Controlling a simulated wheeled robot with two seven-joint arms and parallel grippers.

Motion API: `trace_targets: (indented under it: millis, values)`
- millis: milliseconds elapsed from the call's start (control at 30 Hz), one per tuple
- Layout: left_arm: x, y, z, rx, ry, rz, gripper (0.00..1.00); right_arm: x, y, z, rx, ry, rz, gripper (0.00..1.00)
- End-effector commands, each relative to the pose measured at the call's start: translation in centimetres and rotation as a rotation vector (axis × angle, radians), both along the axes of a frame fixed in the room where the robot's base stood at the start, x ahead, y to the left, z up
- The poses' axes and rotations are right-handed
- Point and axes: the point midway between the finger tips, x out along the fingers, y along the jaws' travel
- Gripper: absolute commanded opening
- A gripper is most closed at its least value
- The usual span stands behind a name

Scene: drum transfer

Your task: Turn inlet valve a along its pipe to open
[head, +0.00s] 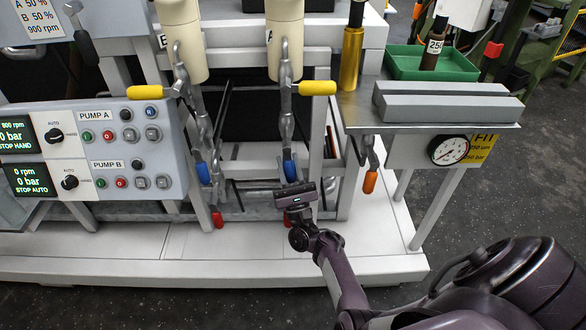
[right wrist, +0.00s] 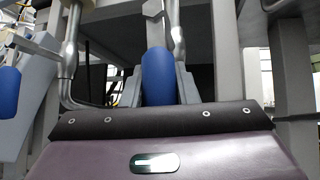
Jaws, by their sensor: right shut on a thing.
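A blue valve handle (head: 290,171) hangs below the pipework under the cream filter housing marked A (head: 284,40). It points downward, roughly in line with the pipe above it in the head view. My right gripper (head: 293,183) comes up from below and is shut on this handle. In the right wrist view the same blue handle (right wrist: 158,75) stands upright between the two grey fingers, its lower end hidden by the gripper body. A second blue handle (head: 203,173) hangs under housing B to the left. My left gripper is not in view.
Yellow handles (head: 314,88) stick out sideways higher on the pipes. An orange handle (head: 370,182) hangs to the right, and a red one (head: 218,219) sits low left. Frame posts flank the valve. The white base (head: 150,255) in front is clear.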

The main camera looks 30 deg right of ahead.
Motion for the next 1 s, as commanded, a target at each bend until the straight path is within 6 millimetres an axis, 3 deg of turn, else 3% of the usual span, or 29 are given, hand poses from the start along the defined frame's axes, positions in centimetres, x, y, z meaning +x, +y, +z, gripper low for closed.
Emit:
trace_targets:
  millis: [300, 767, 800, 933, 1000]
  values:
    - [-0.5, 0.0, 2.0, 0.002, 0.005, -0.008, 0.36, 0.4, 0.6, -0.1, 0.08, -0.046, 0.003, 0.0]
    - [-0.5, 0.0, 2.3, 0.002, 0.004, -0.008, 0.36, 0.4, 0.7, 0.0, 0.091, -0.054, 0.008, 0.0]
    - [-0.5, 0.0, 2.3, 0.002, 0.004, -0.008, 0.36, 0.4, 0.8, 0.0, 0.091, -0.054, 0.008, 0.31]
    - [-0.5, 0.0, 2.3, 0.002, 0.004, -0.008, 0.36, 0.4, 0.7, 0.0, 0.089, -0.054, 0.006, 0.48]
    - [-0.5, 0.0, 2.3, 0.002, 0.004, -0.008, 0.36, 0.4, 0.7, 0.0, 0.088, -0.053, 0.005, 0.49]
